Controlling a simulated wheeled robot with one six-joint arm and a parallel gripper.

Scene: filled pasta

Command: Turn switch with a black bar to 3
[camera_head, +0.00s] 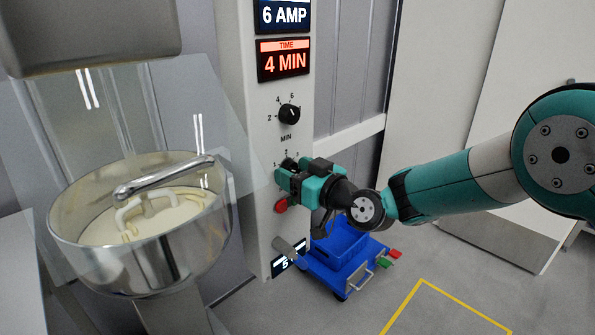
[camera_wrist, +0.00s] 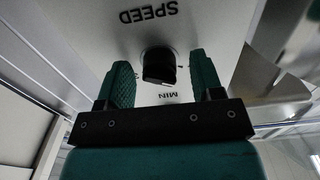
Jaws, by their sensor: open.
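The switch with a black bar (camera_head: 289,162) is on the white panel, below the MIN dial, with small numerals 1, 2 and 3 around it. My gripper partly hides it in the head view, so I cannot tell where its bar points. In the wrist view the black switch (camera_wrist: 157,66) sits between the labels SPEED and MIN, which appear upside down. My gripper (camera_head: 291,172) is open at the panel. In the wrist view its two green fingers (camera_wrist: 163,76) stand on either side of the switch, with gaps visible.
The MIN dial (camera_head: 289,114) is above, under the displays 6 AMP (camera_head: 284,15) and 4 MIN (camera_head: 284,61). A red knob (camera_head: 281,206) and a grey lever (camera_head: 289,247) are below. A mixing bowl (camera_head: 140,250) stands left; a blue cart (camera_head: 345,262) stands on the floor.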

